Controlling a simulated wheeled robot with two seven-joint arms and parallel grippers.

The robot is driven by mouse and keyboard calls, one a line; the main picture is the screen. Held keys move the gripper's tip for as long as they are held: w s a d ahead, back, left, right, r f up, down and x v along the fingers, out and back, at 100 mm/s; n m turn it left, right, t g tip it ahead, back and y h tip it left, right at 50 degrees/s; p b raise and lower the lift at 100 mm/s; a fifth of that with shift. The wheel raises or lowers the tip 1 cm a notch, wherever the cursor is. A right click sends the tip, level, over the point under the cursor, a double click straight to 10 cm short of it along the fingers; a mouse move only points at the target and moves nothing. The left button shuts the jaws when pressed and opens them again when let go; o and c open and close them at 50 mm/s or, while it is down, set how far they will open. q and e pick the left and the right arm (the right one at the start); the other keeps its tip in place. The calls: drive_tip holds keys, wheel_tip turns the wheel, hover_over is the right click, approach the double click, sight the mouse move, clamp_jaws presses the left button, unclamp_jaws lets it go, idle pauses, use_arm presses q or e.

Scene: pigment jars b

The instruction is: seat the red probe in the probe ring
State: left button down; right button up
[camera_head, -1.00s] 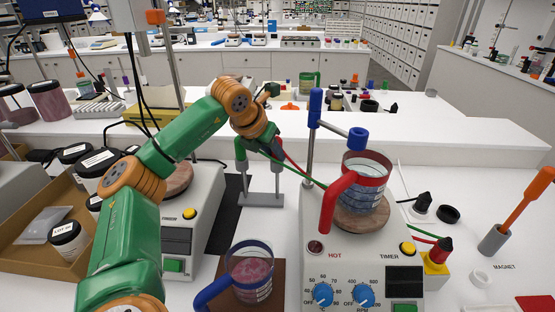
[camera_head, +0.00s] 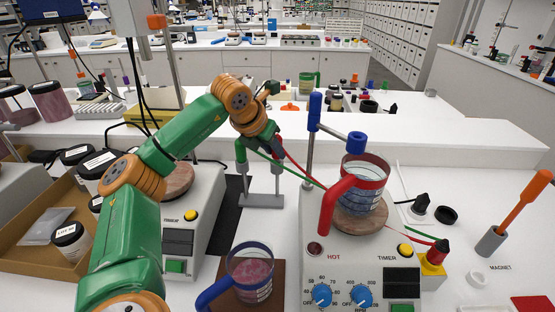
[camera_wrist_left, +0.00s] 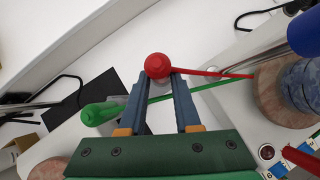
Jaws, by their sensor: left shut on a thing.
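My left gripper (camera_head: 272,150) is shut on the red probe (camera_wrist_left: 157,66), whose round red head shows between the fingertips in the left wrist view. Its red cable runs off to the right. In the head view the gripper is over the right tube of a grey two-tube stand (camera_head: 262,201); I cannot tell whether the probe's lower end is inside it. The green probe (camera_head: 241,150) stands in the left tube and shows in the wrist view (camera_wrist_left: 100,113). A blue ring (camera_head: 357,142), apparently the probe ring, sits on a rod clamp (camera_head: 315,103) above the red-handled beaker. My right gripper is out of view.
The red-handled beaker (camera_head: 365,175) stands on a hotplate (camera_head: 345,258) marked HOT. Another beaker (camera_head: 250,272) stands in front. Green and red cables cross between stand and hotplate. A cardboard box (camera_head: 35,255) with jars is at left. An orange-handled tool (camera_head: 525,200) stands at right.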

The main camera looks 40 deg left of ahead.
use_arm(q)
drive_tip(key=shift+r, duration=0.2)
wheel_tip(320, 180, up, 16)
drive_tip(key=p, duration=1.2)
drive_tip(key=shift+r, duration=0.25)
